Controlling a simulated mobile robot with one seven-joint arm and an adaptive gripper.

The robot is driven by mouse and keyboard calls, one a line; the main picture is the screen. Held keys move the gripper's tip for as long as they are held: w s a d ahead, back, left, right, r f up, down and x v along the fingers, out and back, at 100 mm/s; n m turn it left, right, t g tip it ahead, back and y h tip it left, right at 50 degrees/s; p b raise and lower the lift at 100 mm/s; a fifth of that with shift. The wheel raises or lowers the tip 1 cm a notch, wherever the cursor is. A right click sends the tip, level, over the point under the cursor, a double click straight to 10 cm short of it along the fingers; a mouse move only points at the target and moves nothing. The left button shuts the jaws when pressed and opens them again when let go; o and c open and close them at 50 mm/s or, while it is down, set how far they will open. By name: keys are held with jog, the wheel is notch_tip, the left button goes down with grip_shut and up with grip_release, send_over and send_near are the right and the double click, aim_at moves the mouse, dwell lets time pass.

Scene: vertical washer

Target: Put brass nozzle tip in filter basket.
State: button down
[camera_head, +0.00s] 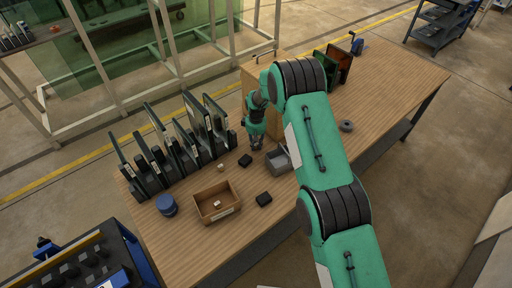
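My green arm reaches over the wooden workbench, and my gripper (257,145) points down just left of a grey open container (285,162), which may be the filter basket. The fingers are small and dark, so I cannot tell whether they are open or hold anything. A tiny pale tan piece (220,167) lies on the bench left of the gripper; it may be the brass nozzle tip, but it is too small to be sure. A brown open box (230,191) nearer the front holds another small pale piece (217,204).
Black blocks (245,160) (264,199) lie near the gripper. A blue round container (166,204) stands at the left. Upright dark panels (172,148) line the bench's left back. A grey ring (346,126) lies right of my arm; the bench's right part is mostly clear.

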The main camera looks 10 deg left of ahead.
aim_at(256, 144)
jog(key=shift+r, duration=0.15)
jog(key=shift+r, duration=4.85)
jog(key=s+d+r+b, duration=0.1)
jog(key=s+d+r, duration=0.2)
jog(key=s+d, duration=0.6)
jog(key=s+d+r+b, duration=0.2)
jog(key=s+d+r, duration=0.2)
jog(key=s+d, duration=0.4)
jog(key=shift+s+d+r+m, duration=0.2)
jog(key=shift+s+d+m, duration=0.2)
jog(key=shift+s, duration=3.15)
